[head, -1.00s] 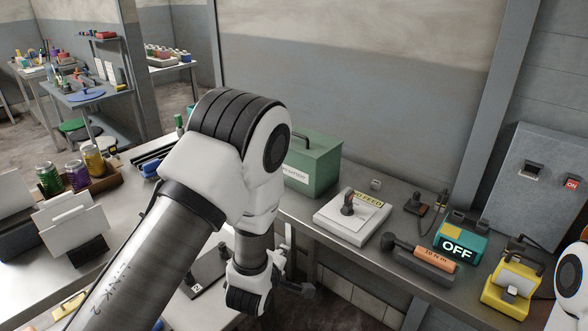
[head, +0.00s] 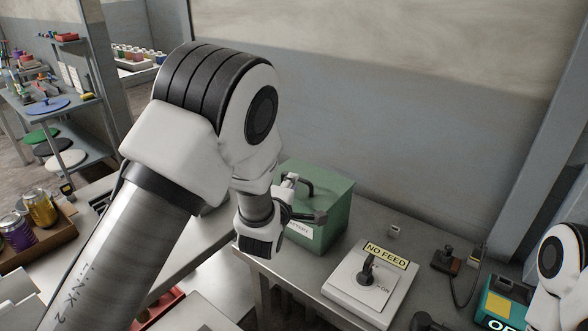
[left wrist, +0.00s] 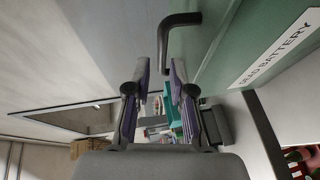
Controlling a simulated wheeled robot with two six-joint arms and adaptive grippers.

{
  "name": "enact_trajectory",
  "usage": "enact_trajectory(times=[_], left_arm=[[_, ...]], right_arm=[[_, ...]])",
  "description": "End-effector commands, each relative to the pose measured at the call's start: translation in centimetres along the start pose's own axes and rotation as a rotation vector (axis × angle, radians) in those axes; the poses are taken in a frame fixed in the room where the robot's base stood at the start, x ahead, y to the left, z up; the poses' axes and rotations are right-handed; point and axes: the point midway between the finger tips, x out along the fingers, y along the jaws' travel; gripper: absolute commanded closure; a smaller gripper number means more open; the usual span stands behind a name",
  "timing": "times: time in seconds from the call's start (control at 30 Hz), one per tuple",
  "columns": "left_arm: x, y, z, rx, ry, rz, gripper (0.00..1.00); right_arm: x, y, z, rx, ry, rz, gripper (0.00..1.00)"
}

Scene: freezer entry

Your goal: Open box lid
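The green box (head: 337,205) stands on the grey bench in the head view, with a white label on its front and a dark handle (head: 301,184) on its shut lid. In the left wrist view, the green box (left wrist: 228,62) carries the label DEAD BATTERY, and the bent black handle (left wrist: 181,19) juts out ahead of the fingers. My left gripper (head: 312,213) is in front of the box, partly hidden by its own wrist. In the wrist view, my left gripper (left wrist: 160,68) is open, with the handle's end showing across the gap. Contact cannot be told.
A white switch panel (head: 340,290) with a NO FEED sign stands right of the box. A small joystick device (head: 446,259) and a teal unit (head: 497,306) are farther right, near my right arm. A crate of cans (head: 58,238) sits at left.

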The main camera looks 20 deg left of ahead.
Motion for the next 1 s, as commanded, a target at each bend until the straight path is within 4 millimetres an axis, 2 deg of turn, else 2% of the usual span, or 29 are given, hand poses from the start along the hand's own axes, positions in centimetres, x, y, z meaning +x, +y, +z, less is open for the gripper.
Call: enact_trajectory(times=[0.03,0.13,0.3,0.53,0.6,1.0], left_arm=[[1.0,0.3,0.0,-0.002,0.0,-0.001,0.78],[2.9,0.3,0.0,-0.001,0.0,0.0,0.78],[4.8,0.1,0.0,-0.001,0.0,-0.001,0.78],[4.9,0.0,0.0,0.0,0.0,-0.001,0.78],[4.9,0.0,0.0,0.0,0.0,-0.001,1.0],[4.9,0.3,-0.4,0.007,0.0,-0.016,1.0]], right_arm=[[-0.8,0.0,-0.1,0.0,0.001,0.0,0.6],[-1.4,0.0,-0.1,0.0,0.002,0.0,0.6],[-1.8,0.0,-0.1,0.0,0.003,0.0,0.6],[-1.7,0.0,-0.1,0.0,0.002,0.0,0.6],[-1.7,0.0,-0.1,0.0,0.002,0.0,0.6],[-1.9,0.0,-0.1,0.0,0.002,0.0,0.6]])
